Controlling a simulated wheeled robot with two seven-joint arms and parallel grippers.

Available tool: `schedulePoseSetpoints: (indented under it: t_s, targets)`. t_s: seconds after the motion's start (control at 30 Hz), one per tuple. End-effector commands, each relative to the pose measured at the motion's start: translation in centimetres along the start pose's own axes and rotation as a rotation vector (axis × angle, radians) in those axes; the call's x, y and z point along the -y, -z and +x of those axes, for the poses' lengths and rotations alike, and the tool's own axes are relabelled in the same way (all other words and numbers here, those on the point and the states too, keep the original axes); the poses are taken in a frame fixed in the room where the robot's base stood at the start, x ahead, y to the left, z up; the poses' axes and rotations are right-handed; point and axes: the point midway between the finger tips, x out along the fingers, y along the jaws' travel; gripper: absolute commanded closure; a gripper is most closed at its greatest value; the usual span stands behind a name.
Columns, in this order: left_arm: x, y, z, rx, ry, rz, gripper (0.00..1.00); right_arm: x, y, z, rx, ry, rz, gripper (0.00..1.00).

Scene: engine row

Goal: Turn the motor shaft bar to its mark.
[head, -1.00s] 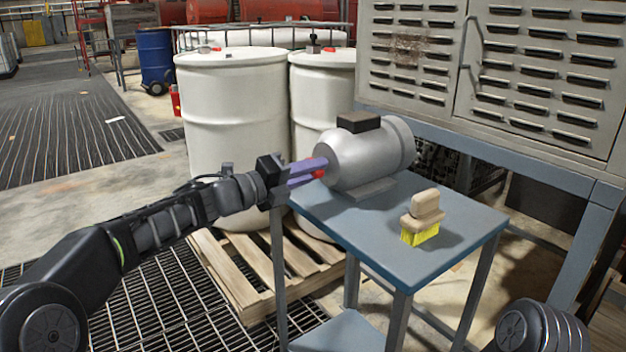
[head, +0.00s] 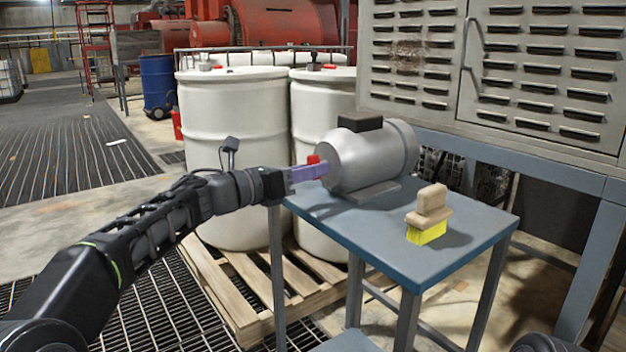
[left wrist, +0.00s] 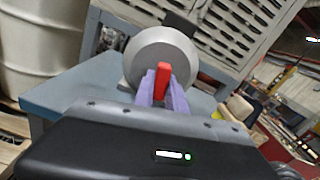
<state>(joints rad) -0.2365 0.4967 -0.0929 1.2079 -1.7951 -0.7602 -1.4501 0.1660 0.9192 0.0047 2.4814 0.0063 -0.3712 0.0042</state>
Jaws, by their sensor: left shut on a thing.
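The silver motor (head: 372,158) with a black box on top lies on its side on the blue table, its shaft end facing left. My left gripper (head: 312,172) reaches in from the left with purple fingers at the shaft end. In the left wrist view, the red shaft bar (left wrist: 163,80) stands between the two purple fingers (left wrist: 162,92), which are shut on it. The bar looks close to upright in that view. In the head view only a red piece shows above the fingers. I cannot make out a mark on the motor face. My right gripper is not in view.
A brush (head: 429,214) with yellow bristles stands on the blue table (head: 400,255) right of the motor. White drums (head: 238,150) on a wooden pallet (head: 240,290) stand behind and left. A grey louvred cabinet (head: 500,70) rises behind the table.

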Motion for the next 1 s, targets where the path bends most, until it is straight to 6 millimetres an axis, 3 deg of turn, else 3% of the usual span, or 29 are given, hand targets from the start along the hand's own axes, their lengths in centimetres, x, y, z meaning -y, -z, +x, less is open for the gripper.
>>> schedulePoseSetpoints:
  t_s: [0.4, 0.9, 0.93, 1.0]
  targets:
    - [-0.2, 0.4, 0.1, -0.005, 0.001, 0.219, 1.0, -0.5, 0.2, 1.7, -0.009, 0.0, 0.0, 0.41]
    - [-0.2, 0.3, 0.0, -0.005, 0.001, 0.245, 1.0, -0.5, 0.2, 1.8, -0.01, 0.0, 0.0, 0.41]
    - [-0.2, 0.3, 0.0, -0.005, 0.001, 0.245, 0.82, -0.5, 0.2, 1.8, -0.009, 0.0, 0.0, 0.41]
    - [-0.2, 0.3, 0.0, -0.005, 0.001, 0.244, 0.76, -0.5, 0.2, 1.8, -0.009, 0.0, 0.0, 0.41]
